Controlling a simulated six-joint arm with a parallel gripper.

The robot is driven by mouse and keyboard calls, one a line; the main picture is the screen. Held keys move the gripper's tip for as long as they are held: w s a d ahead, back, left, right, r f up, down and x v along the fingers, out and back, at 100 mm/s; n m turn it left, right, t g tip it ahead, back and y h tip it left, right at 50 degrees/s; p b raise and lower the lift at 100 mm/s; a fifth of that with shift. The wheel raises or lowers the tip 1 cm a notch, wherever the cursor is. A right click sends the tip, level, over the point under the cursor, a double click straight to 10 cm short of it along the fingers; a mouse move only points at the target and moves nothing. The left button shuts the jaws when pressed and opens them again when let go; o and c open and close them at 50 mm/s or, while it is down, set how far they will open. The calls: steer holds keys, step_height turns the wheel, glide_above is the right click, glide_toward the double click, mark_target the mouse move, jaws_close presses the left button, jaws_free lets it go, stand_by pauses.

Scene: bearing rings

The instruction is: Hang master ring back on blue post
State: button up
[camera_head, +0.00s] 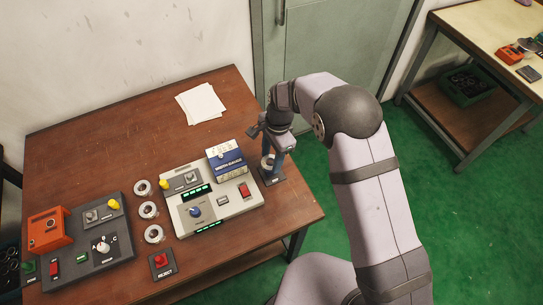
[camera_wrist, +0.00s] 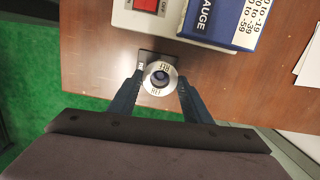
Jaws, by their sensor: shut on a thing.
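The master ring (camera_wrist: 160,66), a pale metal ring with dark lettering on its face, is between the fingertips of my gripper (camera_wrist: 160,84), which is shut on it. In the wrist view the rounded dark blue top of the post (camera_wrist: 161,78) shows inside the ring's hole, so the ring looks to be around or directly over the post. In the head view my gripper (camera_head: 268,156) points down at the post's dark base (camera_head: 272,179) near the table's right edge. The ring (camera_head: 267,163) shows there, partly hidden by the fingers. Its exact height on the post is hard to tell.
The grey gauge unit (camera_head: 215,209) with a blue gauge box (camera_head: 226,160) stands just left of the post. White paper (camera_head: 200,103) lies behind.

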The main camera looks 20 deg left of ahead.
steer(key=shift+f+b, duration=0.8)
steer(key=shift+f, duration=0.95)
stand_by(2.2)
steer(key=o, duration=1.4)
steer(key=shift+r, duration=0.1)
steer(key=shift+r+p, duration=2.9)
steer(key=shift+r, duration=0.8)
